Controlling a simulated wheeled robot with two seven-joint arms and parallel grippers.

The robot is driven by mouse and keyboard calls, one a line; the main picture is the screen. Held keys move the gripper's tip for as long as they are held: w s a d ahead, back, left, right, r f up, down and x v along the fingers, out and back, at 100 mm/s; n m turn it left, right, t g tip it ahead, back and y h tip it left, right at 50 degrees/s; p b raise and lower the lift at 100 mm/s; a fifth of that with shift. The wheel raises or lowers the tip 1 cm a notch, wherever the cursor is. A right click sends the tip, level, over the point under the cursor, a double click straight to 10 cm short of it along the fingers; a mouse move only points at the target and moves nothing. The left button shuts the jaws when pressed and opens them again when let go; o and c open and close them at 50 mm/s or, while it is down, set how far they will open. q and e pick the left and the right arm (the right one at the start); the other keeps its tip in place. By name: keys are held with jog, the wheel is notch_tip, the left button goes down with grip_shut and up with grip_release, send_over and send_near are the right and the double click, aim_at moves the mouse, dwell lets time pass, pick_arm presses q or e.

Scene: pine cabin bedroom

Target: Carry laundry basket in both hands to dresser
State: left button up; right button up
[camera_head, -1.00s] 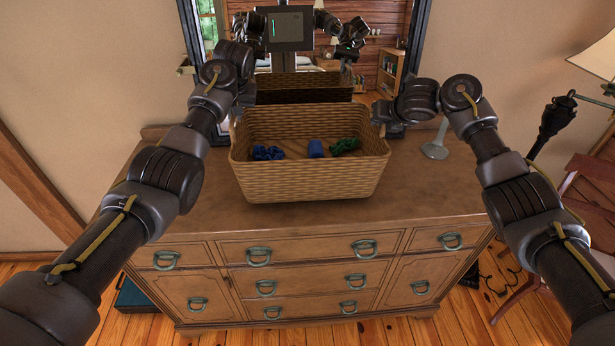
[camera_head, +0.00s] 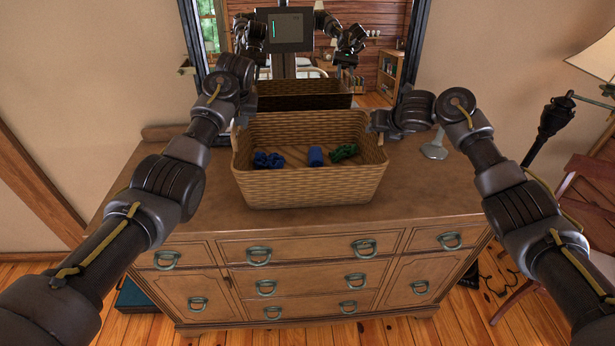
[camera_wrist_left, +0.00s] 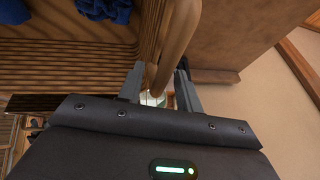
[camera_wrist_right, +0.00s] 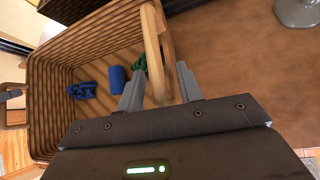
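The wicker laundry basket (camera_head: 310,187) is upright at the dresser top (camera_head: 430,195); I cannot tell if its base touches the wood. Inside lie a dark blue cloth (camera_head: 268,160), a rolled blue cloth (camera_head: 315,157) and a green cloth (camera_head: 344,152). My left gripper (camera_wrist_left: 162,85) has its fingers on both sides of the left handle (camera_wrist_left: 176,45), apparently shut on it. My right gripper (camera_wrist_right: 160,88) is likewise on the right handle (camera_wrist_right: 152,40). In the head view, the arms partly hide both handles.
A dark-framed mirror (camera_head: 416,45) stands behind the basket. A grey lamp-like base (camera_head: 434,150) stands on the dresser, right of the basket. A chair (camera_head: 590,185) and a dark lamp stand (camera_head: 552,125) are at the right. The dresser's front and left top are clear.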

pick_arm(q)
jog(key=shift+d+r, duration=0.1)
jog(key=shift+r, duration=0.25)
jog(key=v, duration=0.6)
jog(key=shift+s+r, duration=0.25)
jog(key=shift+r, duration=0.05)
pick_arm(e)
jog(key=v, duration=1.2)
pick_arm(q)
jog(key=shift+f, duration=0.1)
pick_arm(e)
jog(key=shift+s+f, duration=0.1)
jog(key=shift+f, duration=0.1)
